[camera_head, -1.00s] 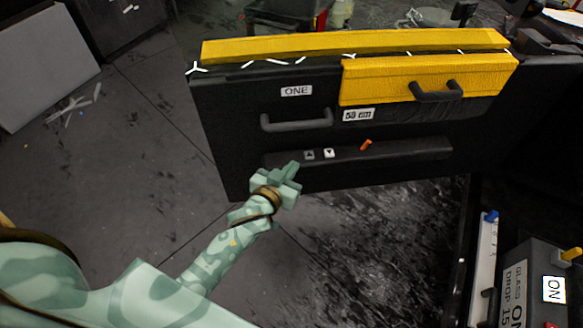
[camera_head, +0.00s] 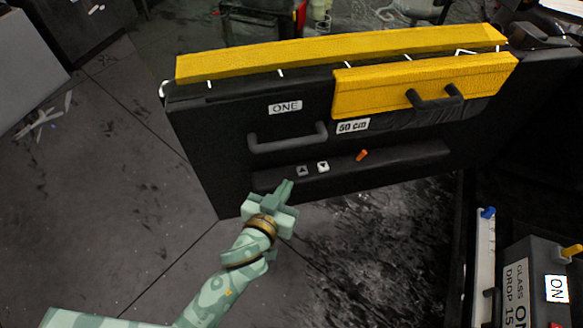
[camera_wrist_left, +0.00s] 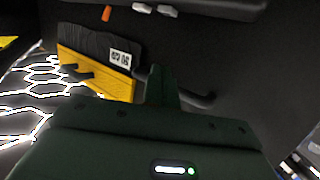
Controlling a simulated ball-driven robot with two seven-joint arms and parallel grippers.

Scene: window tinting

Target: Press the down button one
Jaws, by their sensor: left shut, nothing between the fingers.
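A black door panel labelled ONE (camera_head: 285,107) fills the middle of the head view. On its ledge sit a dark up button (camera_head: 303,171) and a white down button (camera_head: 323,166). My left gripper (camera_head: 287,188) is shut and empty, its fingertips just below and left of the two buttons, apart from the white one as far as I can tell. In the left wrist view, the shut fingers (camera_wrist_left: 162,85) point toward the panel, and two pale buttons (camera_wrist_left: 155,9) show at the top. My right gripper is in neither view.
An orange lever (camera_head: 362,155) is on the same ledge, right of the buttons. A black handle (camera_head: 288,138) sits above them, and a yellow padded piece (camera_head: 420,85) with a handle is at the upper right. A grey control box (camera_head: 537,285) stands at the lower right.

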